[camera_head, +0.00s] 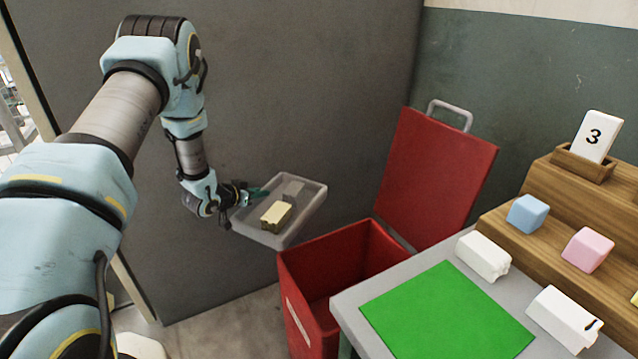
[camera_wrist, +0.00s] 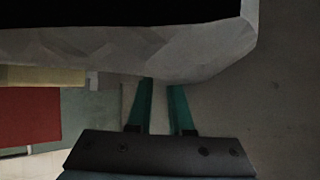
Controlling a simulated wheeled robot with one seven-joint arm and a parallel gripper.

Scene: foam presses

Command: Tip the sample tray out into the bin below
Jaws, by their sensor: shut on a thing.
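The grey sample tray (camera_head: 308,207) is in the air, left of and above the red bin (camera_head: 310,270), and looks slightly tilted. My gripper (camera_head: 256,193) is shut on the tray's left edge. In the wrist view, the green fingers of my gripper (camera_wrist: 163,100) meet the tray wall (camera_wrist: 130,50); the tray's inside is dark there. The bin's lid (camera_head: 435,165) stands open, leaning back, and the bin's mouth is open. The bin's floor is mostly hidden.
A grey table (camera_head: 350,300) with a green mat (camera_head: 445,315) adjoins the bin on the right. A grey wall (camera_head: 300,80) is behind.

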